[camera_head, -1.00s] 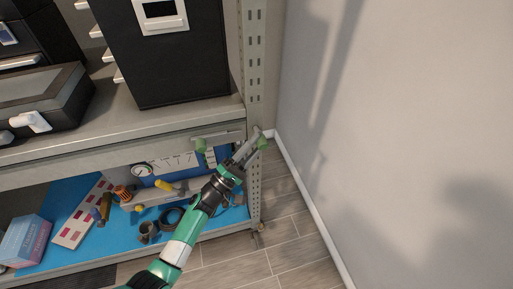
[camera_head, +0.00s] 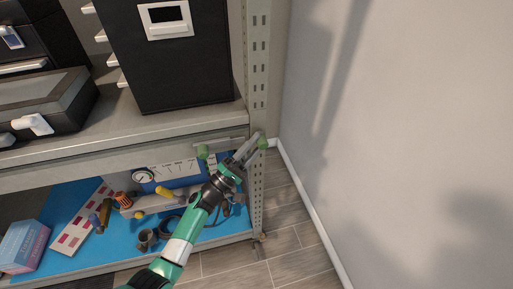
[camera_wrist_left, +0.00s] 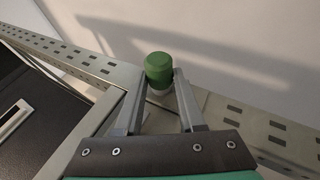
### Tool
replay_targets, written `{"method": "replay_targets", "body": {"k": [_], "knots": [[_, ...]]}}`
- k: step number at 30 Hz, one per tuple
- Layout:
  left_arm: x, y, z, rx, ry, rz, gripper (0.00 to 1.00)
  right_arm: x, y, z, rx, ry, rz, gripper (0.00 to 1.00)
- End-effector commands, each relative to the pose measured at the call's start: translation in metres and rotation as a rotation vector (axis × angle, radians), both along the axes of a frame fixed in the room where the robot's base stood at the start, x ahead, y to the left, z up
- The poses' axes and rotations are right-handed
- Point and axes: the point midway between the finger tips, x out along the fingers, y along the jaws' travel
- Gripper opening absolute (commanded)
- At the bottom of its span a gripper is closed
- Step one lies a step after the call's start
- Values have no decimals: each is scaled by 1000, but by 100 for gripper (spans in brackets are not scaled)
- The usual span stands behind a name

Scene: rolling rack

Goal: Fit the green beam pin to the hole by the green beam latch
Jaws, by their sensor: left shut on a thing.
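The green beam pin (camera_head: 262,143) shows as a green cap at the rack's right upright, at the height of the beam end. My left gripper (camera_head: 250,148) reaches up from below and is shut on it. In the left wrist view the pin's green head (camera_wrist_left: 159,70) stands between the two fingertips (camera_wrist_left: 158,84), with a paler part just below it. A second green piece (camera_head: 203,152), perhaps the green beam latch, sits on the beam left of the gripper. The hole is hidden, and I cannot tell whether the pin is in it. My right gripper is not in view.
The perforated upright (camera_head: 257,60) stands beside a bare wall (camera_head: 400,130). A black cabinet (camera_head: 185,60) stands on the upper shelf (camera_head: 130,128). Tools and a pink-and-blue box (camera_head: 25,247) lie on the blue lower shelf (camera_head: 190,236). The floor at right is clear.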

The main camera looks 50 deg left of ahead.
Motion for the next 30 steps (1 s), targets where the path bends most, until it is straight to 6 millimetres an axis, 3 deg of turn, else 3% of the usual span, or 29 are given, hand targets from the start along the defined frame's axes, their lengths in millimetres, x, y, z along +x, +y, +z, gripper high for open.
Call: {"method": "replay_targets", "body": {"k": [10,11,15,17,26,30], "knots": [[1,3,1,-1,-1,1,0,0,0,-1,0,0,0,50],[1,3,0,-1,-1,1,40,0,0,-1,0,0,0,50],[1,3,0,-1,-1,1,66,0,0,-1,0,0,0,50],[1,2,0,-1,-1,1,74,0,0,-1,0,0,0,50],[-1,2,-1,-1,0,0,74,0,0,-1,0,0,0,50],[-15,3,-9,-3,3,3,74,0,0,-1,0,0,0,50]]}}
